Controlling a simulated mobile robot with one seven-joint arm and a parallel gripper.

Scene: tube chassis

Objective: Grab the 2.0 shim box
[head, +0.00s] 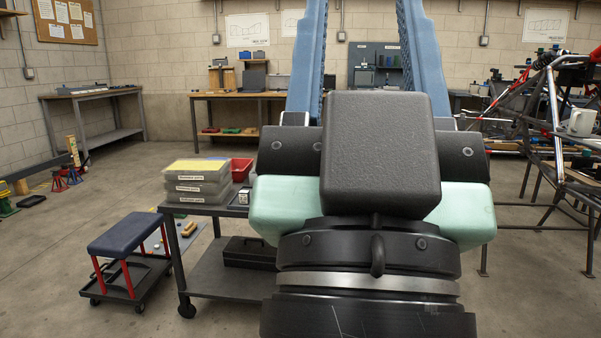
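My gripper (362,8) fills the middle of the head view, with its two blue fingers rising to the top edge. The fingers stand apart, and only the back wall and a bench show between them; the very tips are cut off. I cannot pick out a 2.0 shim box for sure. A small dark box with a pale label (243,197) lies on the cart (218,211), left of my gripper and partly hidden by it. Its label is too small to read.
Stacked clear labelled cases (197,188) and a red bin (241,170) are on the cart. A black toolbox (250,252) is on its lower shelf. A blue-topped stool (126,233) stands left. The tube chassis (556,130) is at right. My gripper hides the cart's right part.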

